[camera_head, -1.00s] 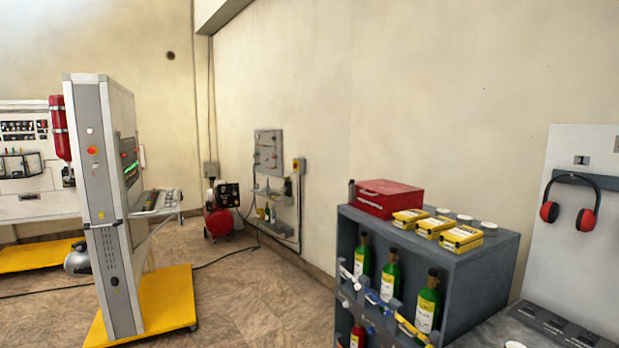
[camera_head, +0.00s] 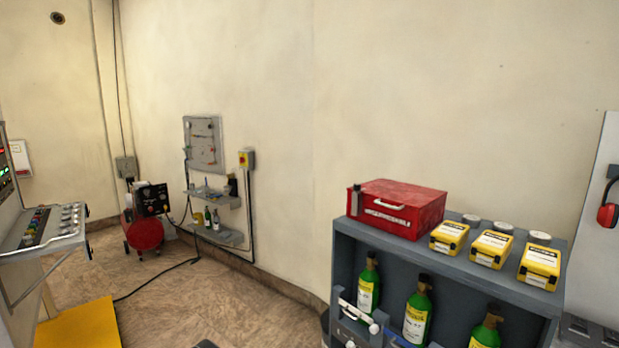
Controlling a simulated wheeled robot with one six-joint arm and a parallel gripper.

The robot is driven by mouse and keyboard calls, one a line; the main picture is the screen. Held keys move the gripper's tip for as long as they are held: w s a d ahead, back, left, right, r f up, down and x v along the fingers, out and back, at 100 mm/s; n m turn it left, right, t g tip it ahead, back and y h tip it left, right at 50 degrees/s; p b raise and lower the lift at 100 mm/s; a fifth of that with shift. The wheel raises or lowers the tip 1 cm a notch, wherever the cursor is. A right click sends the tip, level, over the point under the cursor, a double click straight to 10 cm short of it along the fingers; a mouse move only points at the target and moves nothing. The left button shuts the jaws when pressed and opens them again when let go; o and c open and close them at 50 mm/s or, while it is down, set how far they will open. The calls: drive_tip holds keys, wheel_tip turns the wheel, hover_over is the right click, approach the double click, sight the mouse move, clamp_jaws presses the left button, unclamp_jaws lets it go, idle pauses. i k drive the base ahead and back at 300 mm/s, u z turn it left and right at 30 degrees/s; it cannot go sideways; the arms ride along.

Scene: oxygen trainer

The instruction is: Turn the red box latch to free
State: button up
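A red box (camera_head: 411,201) stands on top of the grey shelf unit at the right, near its left end. Its front face carries a pale handle (camera_head: 388,205) and a pale strip below it. A small dark grey upright piece (camera_head: 356,199) is at the box's left front corner; I cannot tell whether it is the latch. The latch's position is too small to make out. My gripper is not in view.
Yellow boxes (camera_head: 492,248) and white-lidded jars stand right of the red box on the shelf unit (camera_head: 345,249). Green bottles (camera_head: 417,310) fill the compartment below. A console (camera_head: 45,232) is at the left, a red compressor (camera_head: 144,232) behind it.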

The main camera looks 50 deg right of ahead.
sight(357, 188)
drive_tip(key=z, duration=0.3)
drive_tip(key=i, duration=1.05)
drive_tip(key=z, duration=0.7)
